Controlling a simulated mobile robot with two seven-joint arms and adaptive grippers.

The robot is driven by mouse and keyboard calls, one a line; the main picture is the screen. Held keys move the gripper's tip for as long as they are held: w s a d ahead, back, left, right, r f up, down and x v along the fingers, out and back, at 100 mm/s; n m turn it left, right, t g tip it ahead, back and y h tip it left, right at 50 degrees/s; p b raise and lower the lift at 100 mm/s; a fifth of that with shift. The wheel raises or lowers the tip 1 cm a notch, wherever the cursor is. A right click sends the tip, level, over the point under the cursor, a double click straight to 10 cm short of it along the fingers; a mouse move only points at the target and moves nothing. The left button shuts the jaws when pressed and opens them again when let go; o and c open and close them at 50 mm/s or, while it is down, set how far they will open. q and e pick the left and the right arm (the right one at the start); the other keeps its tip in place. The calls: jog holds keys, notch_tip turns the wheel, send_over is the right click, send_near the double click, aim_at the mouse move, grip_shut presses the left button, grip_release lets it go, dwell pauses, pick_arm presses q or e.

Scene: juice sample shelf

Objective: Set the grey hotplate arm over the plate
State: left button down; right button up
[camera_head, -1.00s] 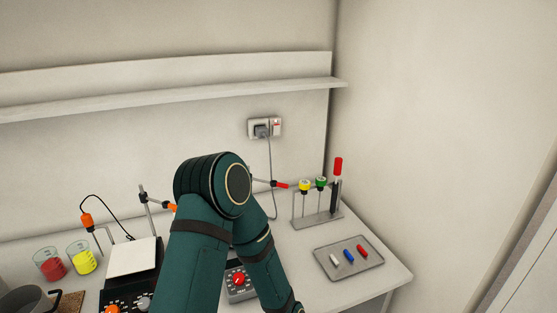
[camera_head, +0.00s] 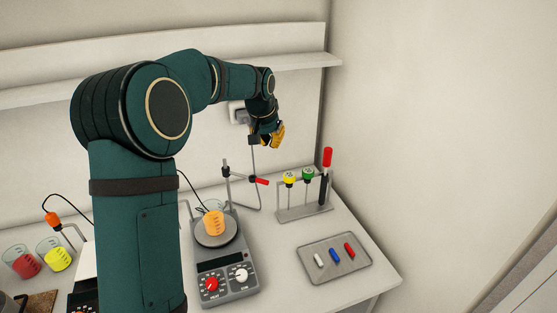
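The grey hotplate (camera_head: 226,268) stands on the bench, with a red and a white knob on its front. Its round plate (camera_head: 232,234) carries a beaker of orange liquid (camera_head: 212,222). Behind the plate rises the hotplate's post, and the grey hotplate arm (camera_head: 244,178) with a red end points right, away from over the plate. My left gripper (camera_head: 266,138) has yellow and dark fingers. It hangs above and behind the arm, apparently clear of it; its finger gap is unclear. My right gripper is out of view.
A rack (camera_head: 304,212) with yellow, green and red-topped tools stands to the right. A tray (camera_head: 334,272) with small coloured bars lies in front of it. Beakers of red (camera_head: 26,266) and yellow (camera_head: 58,260) liquid stand left. A wall shelf (camera_head: 300,64) runs behind. My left arm hides much of another hotplate.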

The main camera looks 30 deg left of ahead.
aim_at(249, 178)
pick_arm(q)
notch_tip(249, 178, down, 11)
jog(key=shift+s+p, duration=0.25)
jog(key=shift+p, duration=0.2)
jog(key=shift+s+d, duration=0.15)
dwell(0.5)
jog(key=shift+s+d+r+m+b, duration=0.1)
jog(key=shift+s+m+b, duration=0.3)
